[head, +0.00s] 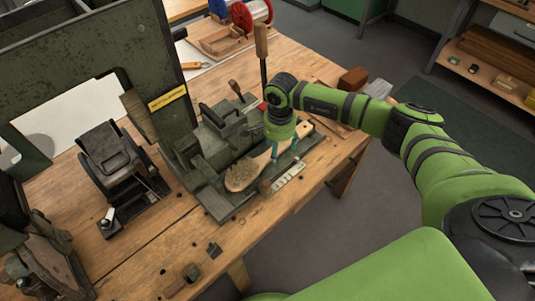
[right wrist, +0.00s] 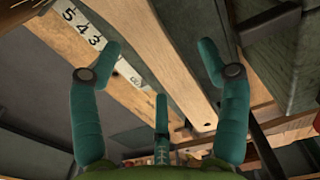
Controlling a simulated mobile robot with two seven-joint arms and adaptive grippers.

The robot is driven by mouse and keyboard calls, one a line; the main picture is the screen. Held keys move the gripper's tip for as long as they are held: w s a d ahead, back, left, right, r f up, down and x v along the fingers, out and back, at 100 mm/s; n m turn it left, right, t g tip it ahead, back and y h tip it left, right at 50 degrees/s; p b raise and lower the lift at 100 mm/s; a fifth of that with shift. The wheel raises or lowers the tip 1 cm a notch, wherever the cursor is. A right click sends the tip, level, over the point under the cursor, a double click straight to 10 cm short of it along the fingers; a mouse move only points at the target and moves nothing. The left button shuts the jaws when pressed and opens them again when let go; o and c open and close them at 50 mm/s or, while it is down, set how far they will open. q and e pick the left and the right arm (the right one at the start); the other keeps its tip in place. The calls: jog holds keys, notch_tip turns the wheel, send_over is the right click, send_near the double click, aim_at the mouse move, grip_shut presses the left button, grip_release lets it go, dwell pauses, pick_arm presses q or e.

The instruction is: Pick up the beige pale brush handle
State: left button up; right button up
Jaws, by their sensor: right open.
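The beige pale brush handle (head: 266,160) belongs to a brush with a brown bristle pad (head: 240,176) at its lower left end. The brush lies slantwise on the dark machine bed on the workbench. My right gripper (head: 283,150) points down over the handle, with its teal fingers around it. In the right wrist view the handle (right wrist: 165,50) runs lengthwise between the spread fingers of the right gripper (right wrist: 162,80). The fingers are open, with gaps visible on both sides. My left gripper is not in view.
A green-grey machine (head: 225,125) stands right behind the brush. A numbered scale (head: 288,178) lies along the bench's front side. A wooden-handled tool (head: 262,45) stands upright behind my right wrist. A black clamp device (head: 115,165) is to the left. The bench (head: 150,245) has bare wood at the front left.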

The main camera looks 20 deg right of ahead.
jog(key=shift+c, duration=0.5)
jog(key=c, duration=1.2)
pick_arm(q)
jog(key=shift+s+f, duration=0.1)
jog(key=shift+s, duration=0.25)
pick_arm(e)
jog(key=shift+r, duration=0.15)
